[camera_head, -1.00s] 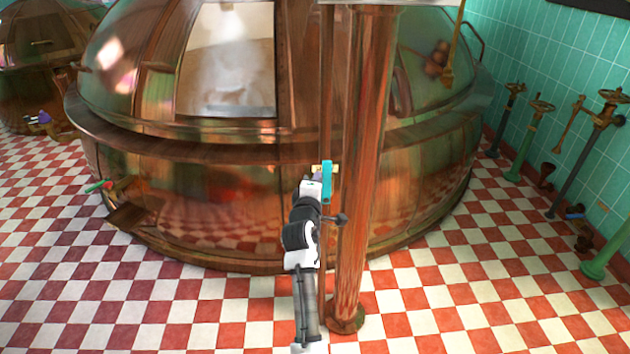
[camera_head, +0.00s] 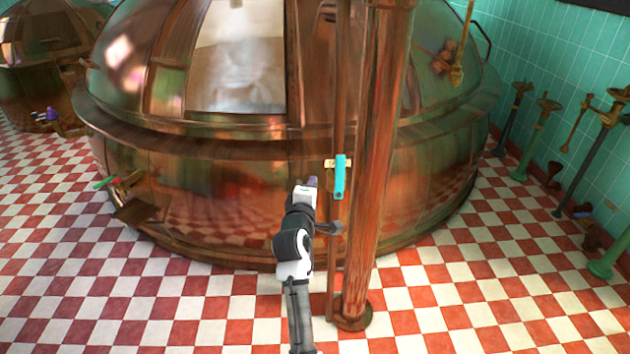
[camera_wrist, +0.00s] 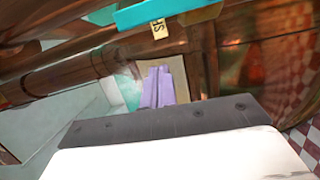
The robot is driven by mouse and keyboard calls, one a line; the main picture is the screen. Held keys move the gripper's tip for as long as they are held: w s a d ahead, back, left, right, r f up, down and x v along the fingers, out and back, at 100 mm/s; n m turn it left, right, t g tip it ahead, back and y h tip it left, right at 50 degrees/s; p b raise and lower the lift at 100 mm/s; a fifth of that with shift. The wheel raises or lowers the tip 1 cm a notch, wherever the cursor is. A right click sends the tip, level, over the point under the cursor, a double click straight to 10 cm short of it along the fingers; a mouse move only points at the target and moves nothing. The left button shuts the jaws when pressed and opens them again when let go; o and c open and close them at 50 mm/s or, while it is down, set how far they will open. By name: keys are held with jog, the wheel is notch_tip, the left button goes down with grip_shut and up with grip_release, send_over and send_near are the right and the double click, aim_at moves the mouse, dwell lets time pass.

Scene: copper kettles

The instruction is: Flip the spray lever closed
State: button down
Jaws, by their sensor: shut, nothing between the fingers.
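The spray lever is a turquoise bar (camera_head: 340,180) on the thin copper pipe in front of the big kettle. It hangs straight down along the pipe, with a small yellow tag (camera_head: 329,163) at its top. In the wrist view the lever (camera_wrist: 170,10) crosses the top edge, and the tag (camera_wrist: 159,29) shows part of its lettering. My gripper (camera_head: 308,182) is left of the lever with a small gap in the head view. Its lavender fingers (camera_wrist: 158,86) are together and empty in the wrist view, apart from the lever.
A thick copper column (camera_head: 368,170) stands just right of the lever. The big copper kettle (camera_head: 230,185) fills the space behind. Valve stands (camera_head: 530,140) line the tiled wall at right. The checkered floor (camera_head: 180,310) is open in front.

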jog(key=b+v, duration=0.1)
jog(key=v, duration=0.4)
jog(key=shift+s+a, duration=0.1)
jog(key=shift+s, duration=0.25)
